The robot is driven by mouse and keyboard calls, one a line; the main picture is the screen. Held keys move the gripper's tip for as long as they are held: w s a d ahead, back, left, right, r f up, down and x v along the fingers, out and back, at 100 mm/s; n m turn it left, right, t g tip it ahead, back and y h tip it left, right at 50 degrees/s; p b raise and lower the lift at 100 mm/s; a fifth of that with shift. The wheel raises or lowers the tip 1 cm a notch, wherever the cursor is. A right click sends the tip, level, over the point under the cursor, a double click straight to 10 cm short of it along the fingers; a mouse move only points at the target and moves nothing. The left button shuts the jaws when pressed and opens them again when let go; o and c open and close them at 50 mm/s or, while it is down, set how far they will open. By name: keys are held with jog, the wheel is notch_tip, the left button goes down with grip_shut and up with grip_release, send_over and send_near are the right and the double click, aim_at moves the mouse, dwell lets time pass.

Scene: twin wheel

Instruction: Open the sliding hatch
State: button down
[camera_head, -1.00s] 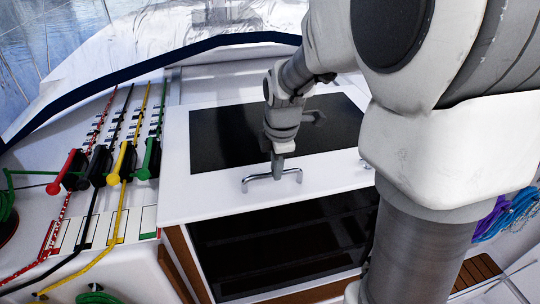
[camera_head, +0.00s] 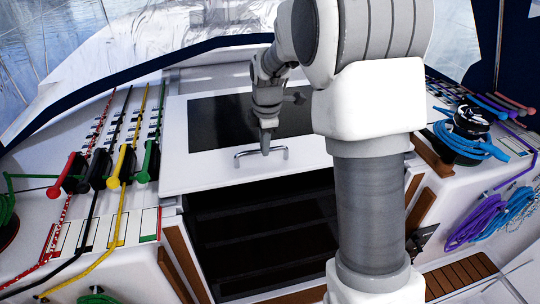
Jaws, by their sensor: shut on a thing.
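The sliding hatch (camera_head: 185,163) is a white panel with a dark window (camera_head: 213,124) and a metal bar handle (camera_head: 243,154) near its front edge. My gripper (camera_head: 266,150) points down and is shut on the middle of the handle. Below the hatch's front edge is a dark companionway opening (camera_head: 255,225) with steps showing inside. My arm hides the right part of the hatch.
At the left, several rope clutches with red, black, yellow and green levers (camera_head: 122,165) stand beside the hatch. At the right are a winch with blue rope (camera_head: 468,138) and hanging purple rope coils (camera_head: 470,222). A dark blue frame edge (camera_head: 140,75) curves behind the hatch.

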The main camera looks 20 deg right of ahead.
jog(key=w+p, duration=0.6)
jog(key=w, duration=1.3)
jog(key=shift+w, duration=0.3)
jog(key=c, duration=0.8)
grip_release()
jog(key=s+r, duration=0.1)
jog(key=r, duration=0.4)
jog(key=s+r, duration=0.1)
jog(key=r, duration=0.5)
jog(key=s+r, duration=0.1)
jog(key=r, duration=0.5)
jog(key=shift+s+r+b, duration=0.1)
jog(key=shift+s+b, duration=0.1)
jog(key=shift+b, duration=0.15)
